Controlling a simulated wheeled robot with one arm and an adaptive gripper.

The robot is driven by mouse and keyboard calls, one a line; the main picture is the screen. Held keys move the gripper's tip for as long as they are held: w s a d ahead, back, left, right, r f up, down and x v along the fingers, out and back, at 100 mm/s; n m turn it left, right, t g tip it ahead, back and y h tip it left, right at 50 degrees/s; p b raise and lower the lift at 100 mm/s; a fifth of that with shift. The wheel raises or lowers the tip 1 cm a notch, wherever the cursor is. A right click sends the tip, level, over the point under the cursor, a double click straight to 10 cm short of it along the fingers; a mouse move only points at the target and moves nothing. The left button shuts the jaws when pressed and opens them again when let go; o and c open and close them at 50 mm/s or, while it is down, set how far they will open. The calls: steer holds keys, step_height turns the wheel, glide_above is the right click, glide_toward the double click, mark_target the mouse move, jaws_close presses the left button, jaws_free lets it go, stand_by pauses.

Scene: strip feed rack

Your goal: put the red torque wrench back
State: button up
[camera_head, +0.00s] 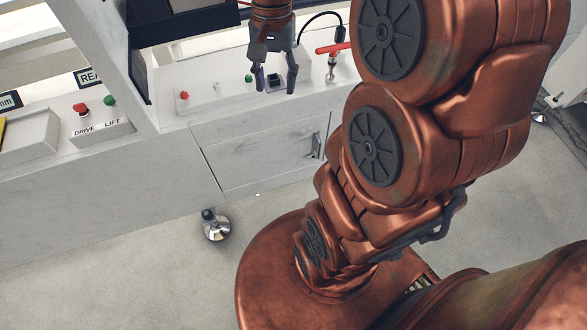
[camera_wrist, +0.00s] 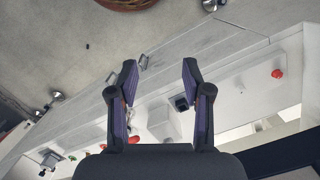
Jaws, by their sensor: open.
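A red bar-shaped handle (camera_head: 333,48) shows in the head view on the white bench top, above a silver upright stem. It may be the red torque wrench or a lever; its right end is hidden behind my arm. My gripper (camera_head: 274,82) is open and empty, pointing down over the bench top, left of that handle and apart from it. In the wrist view the two fingers (camera_wrist: 157,75) are spread with nothing between their tips. A small black square fitting (camera_wrist: 180,103) lies on the white surface below them, beside the right finger.
The bench carries a red button (camera_head: 184,95), a green button (camera_head: 249,78) and a DRIVE/LIFT box (camera_head: 101,133) at left. A white upright post (camera_head: 105,62) and black panel stand left of my gripper. A drawer-like front (camera_head: 262,155) is below. Grey floor is free in front.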

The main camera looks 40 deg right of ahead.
steer(key=s+a+f+n, duration=0.2)
steer(key=s+a+n, duration=0.2)
steer(key=s, duration=0.4)
steer(key=s+a+f+n+g+h, duration=0.1)
steer(key=s+a+f+n, duration=0.2)
steer(key=s, duration=0.5)
steer(key=shift+s+a+f+n, duration=0.15)
steer(key=shift+s+a+n, duration=0.2)
steer(key=shift+a+n, duration=0.7)
steer(key=shift+d, duration=0.15)
steer(key=s+p+v, duration=0.3)
steer(key=p+v, duration=1)
steer(key=v, duration=0.1)
steer(key=shift+w+r+t, duration=0.3)
steer(key=shift+w+r, duration=0.1)
steer(key=shift+w, duration=0.05)
